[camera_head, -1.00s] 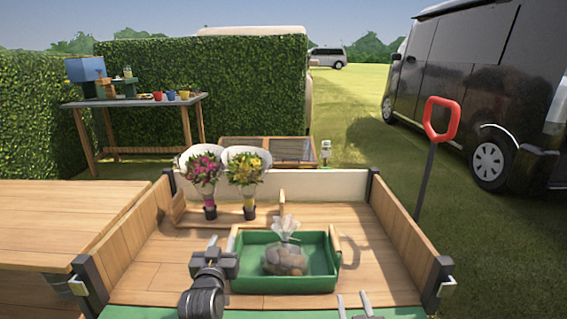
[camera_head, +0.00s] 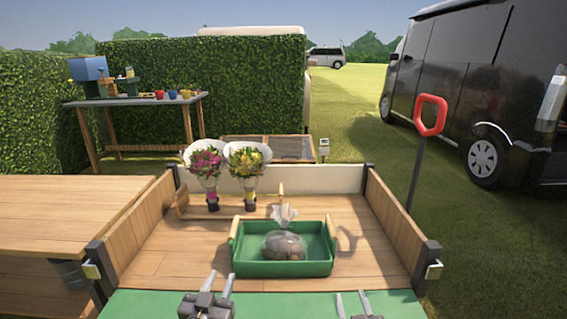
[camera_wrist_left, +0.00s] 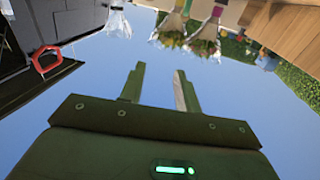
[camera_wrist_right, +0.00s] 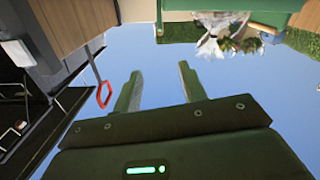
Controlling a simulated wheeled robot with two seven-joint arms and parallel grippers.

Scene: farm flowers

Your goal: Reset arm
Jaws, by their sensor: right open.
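My left gripper (camera_head: 220,287) is at the bottom of the head view, in front of the green tray, with its two fingers apart and nothing between them. It also shows open and empty in the left wrist view (camera_wrist_left: 158,88). My right gripper (camera_head: 352,303) is at the bottom edge, right of the left one, with its fingers apart and empty. The right wrist view shows it open too (camera_wrist_right: 160,90). Both grippers are clear of the tray.
A green tray (camera_head: 240,269) holding a clear bag (camera_head: 283,245) of round items stands on the wooden bed. Two wrapped bouquets, pink (camera_head: 207,165) and yellow (camera_head: 245,165), stand in a wooden rack behind. Wooden side walls (camera_head: 395,225) bound the bed; its right floor is clear.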

